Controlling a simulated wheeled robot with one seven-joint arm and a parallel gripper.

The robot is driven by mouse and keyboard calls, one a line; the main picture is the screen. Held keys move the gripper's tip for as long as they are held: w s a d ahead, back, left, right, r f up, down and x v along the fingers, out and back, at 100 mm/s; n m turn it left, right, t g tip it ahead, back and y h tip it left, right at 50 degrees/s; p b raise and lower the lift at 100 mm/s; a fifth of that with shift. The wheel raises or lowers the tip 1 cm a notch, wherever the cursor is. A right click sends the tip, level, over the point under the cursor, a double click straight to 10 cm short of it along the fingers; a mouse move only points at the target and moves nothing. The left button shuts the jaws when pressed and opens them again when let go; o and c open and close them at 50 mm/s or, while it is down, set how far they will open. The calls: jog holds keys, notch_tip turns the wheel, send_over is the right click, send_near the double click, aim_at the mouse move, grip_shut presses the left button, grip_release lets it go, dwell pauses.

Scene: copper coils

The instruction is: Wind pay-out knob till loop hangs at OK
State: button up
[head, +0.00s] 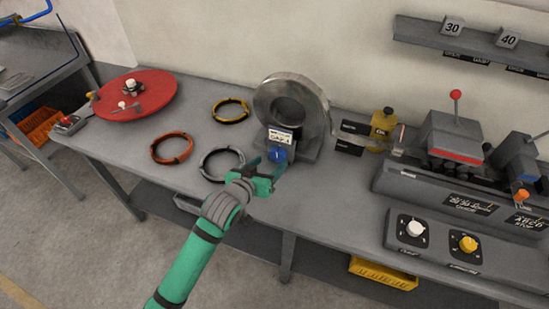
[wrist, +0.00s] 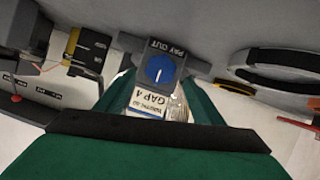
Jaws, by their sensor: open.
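The blue pay-out knob (head: 278,155) is on the front of the grey stand under a large metal coil (head: 292,105). In the wrist view, the knob (wrist: 160,69) has a white pointer line and sits on a grey block marked PAY OUT, seen upside down. My gripper (head: 271,168) is open just in front of the knob. In the wrist view its two green fingers (wrist: 160,98) stand on either side of the knob's block, with no grip on the knob visible. Dark plates (head: 351,127) stand right of the coil; no OK mark or loop height is readable.
A white card (head: 281,135) reading GAP 4 in the wrist view is above the knob. Black, orange and yellow-black rings (head: 221,164) lie left. The bench front (head: 310,205) is clear.

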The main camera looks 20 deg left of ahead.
aim_at(278, 157)
jog(key=shift+x, duration=2.4)
jog(key=c, duration=1.1)
jog(key=shift+o, duration=0.2)
jog(key=shift+m, duration=0.3)
jog(key=m+y, duration=0.2)
jog(key=m, duration=0.1)
jog(key=shift+s+d+y, duration=0.1)
jog(key=shift+d+y, duration=0.2)
jog(key=m+y, duration=0.1)
jog(key=m, duration=0.1)
jog(key=m+t+y, duration=0.1)
jog(key=shift+d+f+m+y, duration=0.1)
jog(key=shift+d+m+y, duration=0.1)
jog(key=shift+m+y, duration=0.15)
